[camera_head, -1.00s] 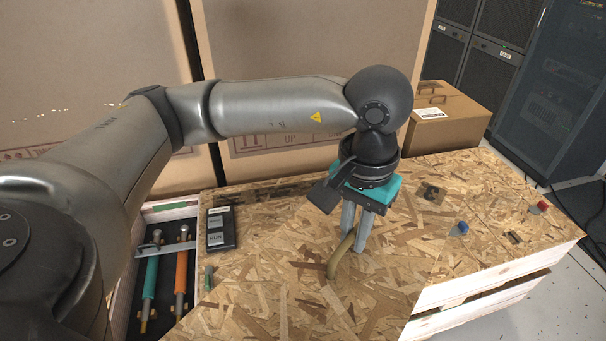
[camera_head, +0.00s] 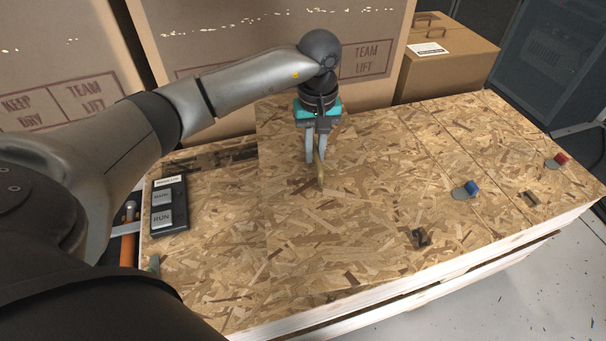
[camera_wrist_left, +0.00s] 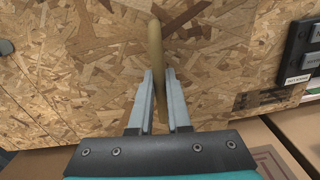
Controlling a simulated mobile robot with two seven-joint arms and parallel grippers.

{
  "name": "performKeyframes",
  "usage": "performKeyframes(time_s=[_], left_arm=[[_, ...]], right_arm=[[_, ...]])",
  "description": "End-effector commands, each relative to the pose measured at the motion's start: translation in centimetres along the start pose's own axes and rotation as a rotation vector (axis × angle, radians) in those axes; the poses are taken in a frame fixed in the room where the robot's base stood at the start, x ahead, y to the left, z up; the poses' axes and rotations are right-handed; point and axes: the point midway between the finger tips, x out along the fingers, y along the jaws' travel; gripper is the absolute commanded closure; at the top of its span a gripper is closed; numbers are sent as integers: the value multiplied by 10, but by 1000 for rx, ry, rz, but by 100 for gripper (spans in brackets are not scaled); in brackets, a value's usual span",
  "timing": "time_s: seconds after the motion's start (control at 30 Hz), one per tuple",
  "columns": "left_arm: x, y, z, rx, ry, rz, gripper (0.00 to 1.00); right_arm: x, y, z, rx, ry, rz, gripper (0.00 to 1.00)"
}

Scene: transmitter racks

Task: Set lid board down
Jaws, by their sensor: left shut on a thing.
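The lid board (camera_head: 350,225) is a flat panel of speckled wood flakes over the crate top. Its left edge shows against similar board; whether it touches underneath I cannot tell. A tan curved handle (camera_head: 320,172) stands up from it. My left gripper (camera_head: 317,160) points down and is shut on this handle, near the board's far side. In the left wrist view the two grey fingers (camera_wrist_left: 160,100) close around the tan handle (camera_wrist_left: 155,45), with the board surface (camera_wrist_left: 100,45) beyond. My right gripper is not in view.
A black control box (camera_head: 169,205) with MARK and RUN buttons lies at left. A blue knob (camera_head: 472,188), a red knob (camera_head: 562,158) and dark fittings (camera_head: 421,238) are at right. Large cartons (camera_head: 250,40) stand close behind. A smaller carton (camera_head: 440,60) stands back right.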

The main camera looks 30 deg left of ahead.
Motion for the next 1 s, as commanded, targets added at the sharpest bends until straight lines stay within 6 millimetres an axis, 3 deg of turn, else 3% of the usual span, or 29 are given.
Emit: performKeyframes(time_s=[0.03,0.2,0.53,1.0], left_arm=[[18,-5,-6,-40,-1,2,100],[45,-17,-19,-120,1,5,100],[61,-20,-22,-141,4,6,100],[93,-20,-22,-139,3,6,100]], right_arm=[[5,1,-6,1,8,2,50],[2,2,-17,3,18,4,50],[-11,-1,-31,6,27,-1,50],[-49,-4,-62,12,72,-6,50]])
